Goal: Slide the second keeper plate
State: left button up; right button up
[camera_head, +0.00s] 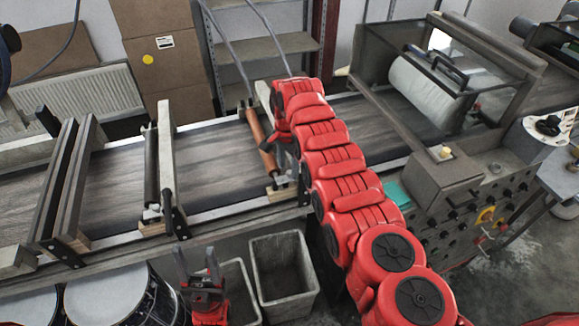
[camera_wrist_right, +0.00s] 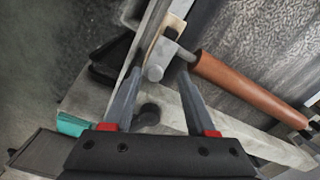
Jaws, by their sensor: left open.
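An orange-brown roller (camera_head: 262,143) lies across the dark conveyor belt in the head view; it also shows in the right wrist view (camera_wrist_right: 250,90). At its near end, a pale tan and metal plate (camera_wrist_right: 163,40) with a round steel pin end (camera_wrist_right: 155,73) shows in the right wrist view. I cannot tell for sure which part is the second keeper plate. My right gripper (camera_wrist_right: 158,78) has its fingers apart, one each side of the pin end, with gaps visible. In the head view my red right arm partly hides this spot. My left gripper (camera_head: 198,264) is open and empty, low before the conveyor.
The conveyor belt (camera_head: 105,180) runs across the view, with a dark roller (camera_head: 151,170) and upright side bars further left. Two grey bins (camera_head: 282,270) and drums (camera_head: 108,295) stand below its front edge. A machine with control knobs (camera_head: 470,210) stands at the right.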

aim_at(289, 171)
jog(key=shift+s, duration=0.1)
jog(key=shift+d+r, duration=0.1)
jog(key=shift+r, duration=0.25)
notch_tip(289, 171, up, 6)
jog(key=shift+b, duration=0.9)
notch_tip(289, 171, up, 11)
jog(key=p, duration=1.1)
jog(key=shift+f, duration=0.15)
jog(key=shift+f, duration=0.1)
